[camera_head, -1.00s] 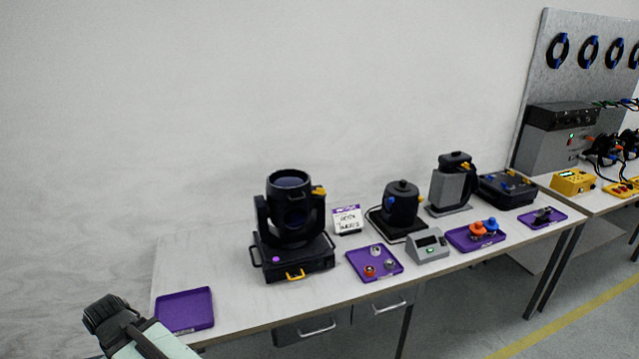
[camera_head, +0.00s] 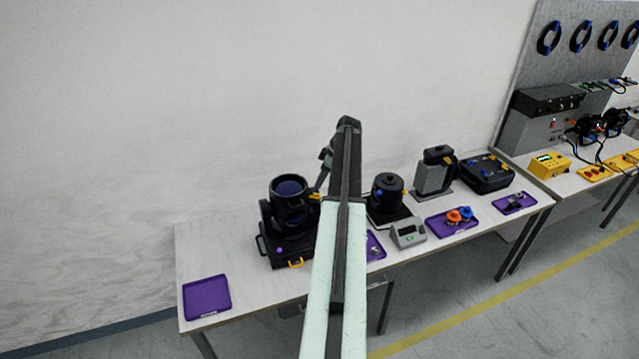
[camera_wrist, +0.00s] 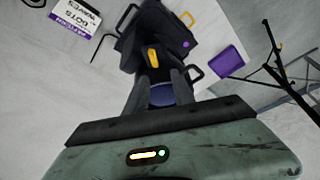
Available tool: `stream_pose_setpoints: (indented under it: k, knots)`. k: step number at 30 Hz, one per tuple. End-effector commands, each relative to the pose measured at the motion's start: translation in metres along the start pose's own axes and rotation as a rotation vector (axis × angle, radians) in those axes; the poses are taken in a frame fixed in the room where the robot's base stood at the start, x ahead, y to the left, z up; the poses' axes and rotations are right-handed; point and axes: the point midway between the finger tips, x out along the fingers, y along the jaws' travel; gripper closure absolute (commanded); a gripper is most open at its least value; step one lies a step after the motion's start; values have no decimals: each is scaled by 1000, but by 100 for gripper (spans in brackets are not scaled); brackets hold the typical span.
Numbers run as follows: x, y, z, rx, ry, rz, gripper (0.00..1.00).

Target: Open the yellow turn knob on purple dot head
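The purple dot head is a black moving-head lamp (camera_head: 290,207) on the table, with a purple dot (camera_head: 279,250) on its base. Its yellow turn knob (camera_head: 314,196) is at the upper right side, partly hidden by my arm. In the wrist view the knob (camera_wrist: 153,57) lies just beyond the fingertips, roughly in line with the gap. My gripper (camera_wrist: 160,74) has its two dark fingers apart, with the lamp's bluish lens (camera_wrist: 161,96) showing between them. In the head view my gripper (camera_head: 323,178) is small and dark, close to the knob. Contact cannot be told.
An empty purple tray (camera_head: 207,297) lies left of the lamp. Right of it are a black pot-shaped device (camera_head: 388,192), a grey meter (camera_head: 408,232) and a purple tray with orange and blue knobs (camera_head: 452,223). The white sign (camera_wrist: 78,14) stands near the lamp.

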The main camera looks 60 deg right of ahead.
Motion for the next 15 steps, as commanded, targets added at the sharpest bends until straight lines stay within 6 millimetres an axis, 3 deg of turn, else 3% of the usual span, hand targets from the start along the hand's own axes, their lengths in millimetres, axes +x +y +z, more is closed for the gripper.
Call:
stream_pose_setpoints:
  k: [3, 8, 15]
  knots:
    - [-7, 12, 17, -10, 11, 8, 70]
    - [-4, 11, 18, -12, 11, 8, 70]
    - [30, 11, 19, -14, 10, 7, 70]
